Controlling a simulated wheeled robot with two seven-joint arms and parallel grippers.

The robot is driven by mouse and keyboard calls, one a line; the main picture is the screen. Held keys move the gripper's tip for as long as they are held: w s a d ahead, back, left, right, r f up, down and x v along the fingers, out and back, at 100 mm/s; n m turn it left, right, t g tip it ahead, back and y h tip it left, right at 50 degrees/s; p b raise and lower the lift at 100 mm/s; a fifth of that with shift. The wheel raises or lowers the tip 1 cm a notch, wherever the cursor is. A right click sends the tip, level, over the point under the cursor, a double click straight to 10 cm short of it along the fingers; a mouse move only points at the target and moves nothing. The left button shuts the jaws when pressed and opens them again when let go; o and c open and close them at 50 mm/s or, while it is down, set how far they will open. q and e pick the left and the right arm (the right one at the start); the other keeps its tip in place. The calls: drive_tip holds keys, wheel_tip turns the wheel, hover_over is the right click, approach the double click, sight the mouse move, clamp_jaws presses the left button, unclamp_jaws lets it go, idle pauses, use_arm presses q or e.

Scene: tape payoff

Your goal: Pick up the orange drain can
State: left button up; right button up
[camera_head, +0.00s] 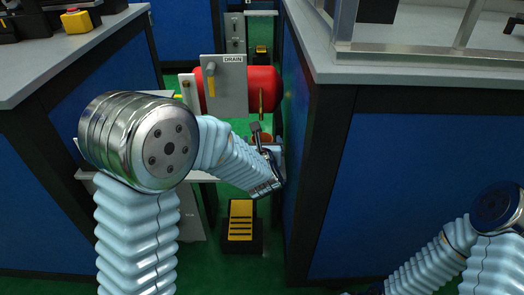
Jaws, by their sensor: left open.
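The orange drain can (265,138) shows only as a small orange-brown patch below the red tank. My left gripper (266,141) is at the can, with its dark fingers apart around or just in front of it. I cannot tell whether they touch it. My left wrist and fingers hide most of the can. My right arm comes in at the lower right, and only a dark bit of its gripper (372,291) shows at the bottom edge.
A red tank (264,86) with a grey DRAIN plate (229,88) and a brass spout (261,101) stands above the can. A blue-sided bench (400,190) is close on the right. A black and yellow pedal (241,222) sits on the green floor.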

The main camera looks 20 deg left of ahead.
use_arm(q)
drive_tip(key=shift+w+a+f, duration=0.1)
drive_tip(key=shift+w, duration=0.25)
drive_tip(key=c, duration=1.2)
